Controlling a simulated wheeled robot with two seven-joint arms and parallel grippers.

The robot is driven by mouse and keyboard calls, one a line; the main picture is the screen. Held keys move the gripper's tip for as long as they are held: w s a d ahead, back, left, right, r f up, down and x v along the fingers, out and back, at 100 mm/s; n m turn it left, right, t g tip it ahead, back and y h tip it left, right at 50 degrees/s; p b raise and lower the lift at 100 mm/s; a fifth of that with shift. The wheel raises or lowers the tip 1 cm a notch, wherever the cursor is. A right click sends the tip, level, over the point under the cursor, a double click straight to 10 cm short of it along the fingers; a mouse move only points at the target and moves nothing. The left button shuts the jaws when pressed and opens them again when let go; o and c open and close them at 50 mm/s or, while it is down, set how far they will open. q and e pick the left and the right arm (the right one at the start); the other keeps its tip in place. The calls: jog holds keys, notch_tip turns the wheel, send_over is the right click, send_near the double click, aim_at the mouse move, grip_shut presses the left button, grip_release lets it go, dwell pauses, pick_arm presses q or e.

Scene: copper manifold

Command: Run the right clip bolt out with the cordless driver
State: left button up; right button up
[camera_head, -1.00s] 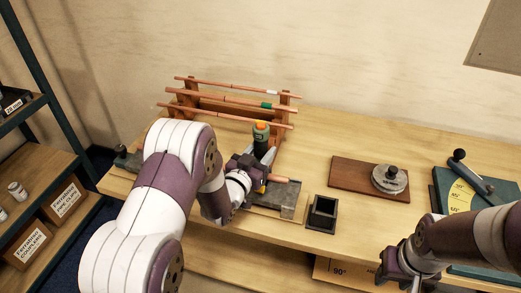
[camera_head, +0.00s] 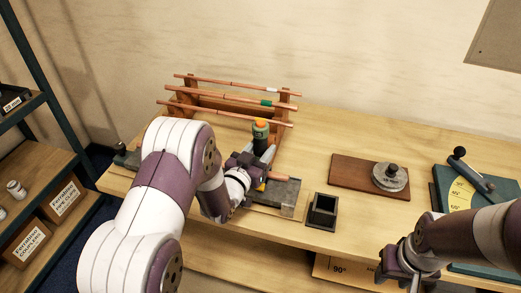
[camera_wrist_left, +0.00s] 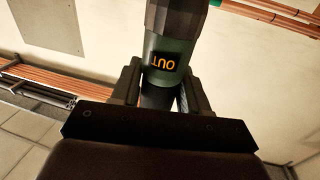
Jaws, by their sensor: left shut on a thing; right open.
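The cordless driver (camera_head: 260,133), dark green with an orange end, stands roughly upright in my left gripper (camera_head: 262,156). In the left wrist view the driver (camera_wrist_left: 166,58) sits between the two fingers and shows an orange "OUT" label. A short copper piece (camera_head: 277,176) juts out beside the gripper over a grey block (camera_head: 288,192). The right clip bolt and the driver's lower tip are hidden behind my left gripper and arm. My right gripper (camera_head: 408,279) is open and empty at the front right, low by the bench edge.
A wooden rack (camera_head: 190,94) with several copper pipes stands behind the driver. A dark square cup (camera_head: 322,211) is right of the block. A brown board (camera_head: 345,174) with a round metal piece (camera_head: 390,177) and a green angle plate (camera_head: 440,190) lie further right.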

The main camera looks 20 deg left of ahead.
aim_at(257, 137)
dwell(0.5)
pick_arm(q)
jog(key=shift+s+f+b, duration=0.25)
jog(key=shift+f+b, duration=0.05)
jog(key=shift+b, duration=0.1)
dwell(0.8)
jog(key=shift+r, duration=0.1)
dwell(0.6)
jog(key=shift+r, duration=0.15)
jog(key=r+p, duration=0.2)
jog(key=r, duration=0.1)
jog(key=r+p, duration=0.1)
jog(key=r, duration=0.2)
jog(key=shift+w+r+p, duration=0.2)
jog(key=shift+r+p, duration=0.1)
jog(key=shift+p, duration=0.05)
jog(key=shift+f, duration=0.1)
